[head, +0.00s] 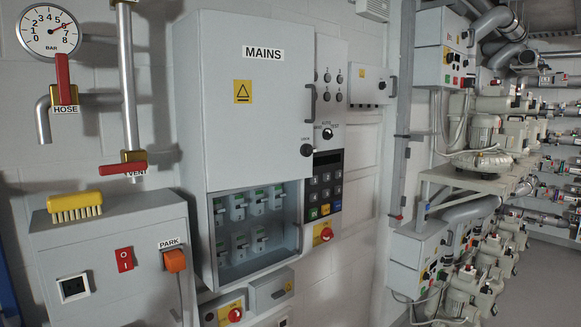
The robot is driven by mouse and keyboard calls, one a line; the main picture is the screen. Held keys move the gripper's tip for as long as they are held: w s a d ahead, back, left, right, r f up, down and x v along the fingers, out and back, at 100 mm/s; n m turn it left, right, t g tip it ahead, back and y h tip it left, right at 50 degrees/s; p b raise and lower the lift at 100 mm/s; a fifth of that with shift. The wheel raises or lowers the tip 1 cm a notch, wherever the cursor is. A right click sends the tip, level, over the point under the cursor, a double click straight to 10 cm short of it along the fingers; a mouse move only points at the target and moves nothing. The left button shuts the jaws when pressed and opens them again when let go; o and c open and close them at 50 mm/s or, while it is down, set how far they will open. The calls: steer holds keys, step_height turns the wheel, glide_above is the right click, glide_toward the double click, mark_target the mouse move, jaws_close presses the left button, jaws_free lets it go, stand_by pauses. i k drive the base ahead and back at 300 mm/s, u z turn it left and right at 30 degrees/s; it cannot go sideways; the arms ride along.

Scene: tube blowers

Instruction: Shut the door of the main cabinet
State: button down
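The main cabinet (207,245) is a tall grey box on the wall in the head view, left of the middle. A grey panel marked MAINS (220,125) covers its upper part and bears a yellow warning sign (243,92). A dark handle (310,101) is at the panel's right edge. Below the panel the cabinet front is open, and several breakers (255,203) show inside. I cannot tell from this view how the panel is hinged or whether it slides. My gripper is not in view.
A keypad panel (325,187) adjoins the cabinet on its right. A grey box (95,240) with a yellow brush (75,206) and an orange PARK piece (174,261) stands lower left. Small boxes with a red button (236,314) are below. Blowers (487,160) fill the right side.

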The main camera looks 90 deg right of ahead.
mark_target(259, 92)
steer(key=k, duration=0.85)
steer(key=z, duration=1.6)
steer(key=i, duration=0.5)
steer(key=z, duration=0.05)
